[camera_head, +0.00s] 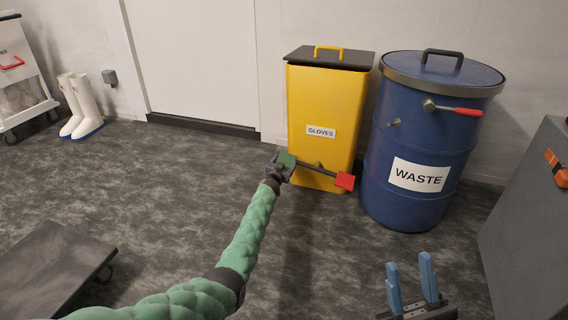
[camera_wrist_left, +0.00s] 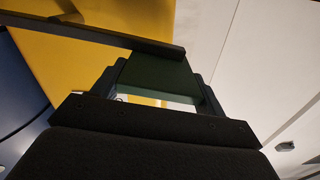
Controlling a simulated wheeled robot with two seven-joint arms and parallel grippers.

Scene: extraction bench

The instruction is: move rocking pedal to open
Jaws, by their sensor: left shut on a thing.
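The rocking pedal (camera_head: 318,171) is a dark bar low on the front of the yellow GLOVES bin (camera_head: 310,110). It has a green pad at its left end and a red pad (camera_head: 345,181) at its right end. In the picture the bar slopes down toward the red pad. My left gripper (camera_head: 281,164) is shut on the green pad, partly hiding it. In the left wrist view the green pad (camera_wrist_left: 158,76) sits between the two dark fingers, with the bar (camera_wrist_left: 90,34) running left. My right gripper (camera_head: 412,279) is open and empty at the bottom, blue fingers apart.
A blue WASTE drum (camera_head: 415,140) with a red-handled lever (camera_head: 455,110) stands right of the bin. A grey cabinet (camera_head: 530,210) is at the right edge. A dark low platform (camera_head: 45,265) lies at lower left. The floor left of the bin is clear.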

